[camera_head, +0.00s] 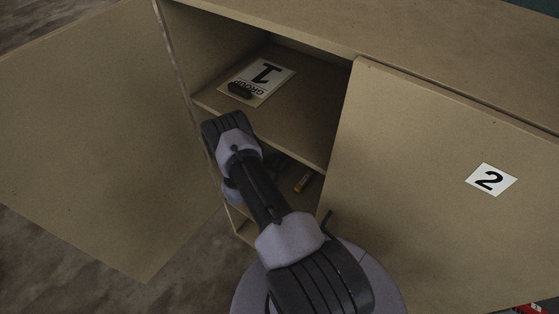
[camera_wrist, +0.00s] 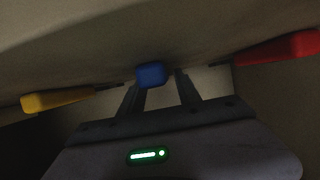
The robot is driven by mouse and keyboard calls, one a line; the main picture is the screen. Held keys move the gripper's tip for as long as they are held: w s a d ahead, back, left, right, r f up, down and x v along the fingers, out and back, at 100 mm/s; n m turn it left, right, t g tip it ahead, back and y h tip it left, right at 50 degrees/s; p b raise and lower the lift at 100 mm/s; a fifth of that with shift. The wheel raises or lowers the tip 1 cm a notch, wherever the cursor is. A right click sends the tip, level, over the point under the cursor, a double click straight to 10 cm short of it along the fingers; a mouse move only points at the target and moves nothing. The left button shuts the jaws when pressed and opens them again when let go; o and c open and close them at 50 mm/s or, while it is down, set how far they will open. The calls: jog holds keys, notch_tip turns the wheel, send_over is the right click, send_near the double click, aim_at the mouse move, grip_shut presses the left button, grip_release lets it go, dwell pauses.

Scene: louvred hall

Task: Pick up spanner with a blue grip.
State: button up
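In the wrist view the spanner's blue grip (camera_wrist: 150,75) shows end-on, close to my fingertips and nearer the left finger. Its metal part cannot be seen. My gripper (camera_wrist: 161,88) is open, with a gap between its two dark fingers, and I cannot tell whether either finger touches the grip. In the head view my arm reaches into the lower part of the open cabinet, and it hides the gripper and the blue grip.
A yellow-handled tool (camera_wrist: 58,100) lies left and a red-handled tool (camera_wrist: 280,47) right of the blue grip. The upper shelf (camera_head: 300,115) holds a dark object (camera_head: 240,91) on a sign. An open door (camera_head: 95,130) stands left; door 2 (camera_head: 430,210) is shut.

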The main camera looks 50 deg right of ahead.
grip_shut()
